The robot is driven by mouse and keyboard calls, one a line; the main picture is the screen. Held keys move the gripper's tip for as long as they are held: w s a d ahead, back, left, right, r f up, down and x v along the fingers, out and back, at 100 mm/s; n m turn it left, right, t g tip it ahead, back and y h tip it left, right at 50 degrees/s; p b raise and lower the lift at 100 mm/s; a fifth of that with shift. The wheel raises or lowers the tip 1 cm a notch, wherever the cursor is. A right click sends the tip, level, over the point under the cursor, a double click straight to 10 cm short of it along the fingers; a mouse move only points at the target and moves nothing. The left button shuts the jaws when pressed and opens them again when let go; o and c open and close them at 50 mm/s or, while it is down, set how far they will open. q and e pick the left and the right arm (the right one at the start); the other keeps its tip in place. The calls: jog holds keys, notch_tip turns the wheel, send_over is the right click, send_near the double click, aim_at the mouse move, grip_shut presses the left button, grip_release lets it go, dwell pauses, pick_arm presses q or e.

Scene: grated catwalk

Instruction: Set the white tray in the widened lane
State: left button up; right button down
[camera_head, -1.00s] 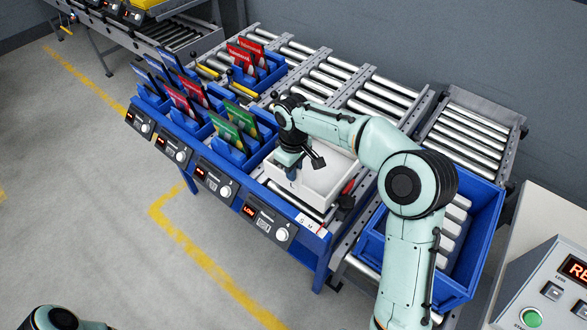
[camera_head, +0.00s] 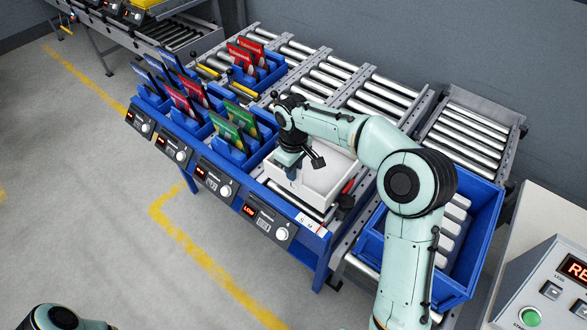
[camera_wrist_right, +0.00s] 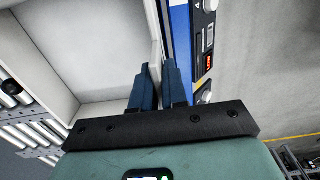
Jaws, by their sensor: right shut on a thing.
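The white tray (camera_head: 328,180) is an open, empty box in the roller lane at the right end of the blue-fronted rack. It looks roughly level, and I cannot tell whether it rests fully on the rollers. My right gripper (camera_head: 292,173) is at its front left side, pointing down, with the arm hiding part of the tray's back. In the right wrist view, the blue fingers (camera_wrist_right: 157,86) are shut on the tray's wall, and the tray's inside (camera_wrist_right: 105,50) shows to the left. Of my left arm only a part shows at the bottom left; its gripper is out of view.
A blue bin with green cards (camera_head: 235,130) stands just left of the tray. A red-and-black lever (camera_head: 347,192) is close on its right. A display reading LOW (camera_head: 268,220) is on the front rail. A large blue bin (camera_head: 460,285) stands to the right.

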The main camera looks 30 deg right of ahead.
jog(key=shift+f+b, duration=1.05)
jog(key=shift+f, duration=1.4)
jog(key=c, duration=0.7)
grip_release()
pick_arm(q)
jog(key=shift+s+f, duration=0.4)
jog(key=shift+f, duration=0.25)
jog(key=shift+s+f, duration=0.4)
jog(key=shift+f, duration=0.2)
jog(key=shift+r, duration=0.1)
pick_arm(e)
jog(key=shift+r, duration=0.15)
jog(key=shift+r+p, duration=1.25)
jog(key=shift+r, duration=0.8)
jog(key=shift+r+p, duration=0.9)
jog(key=shift+r, duration=0.95)
pick_arm(q)
jog(key=w+r, duration=0.4)
jog(key=r, duration=0.1)
jog(key=shift+r, duration=0.15)
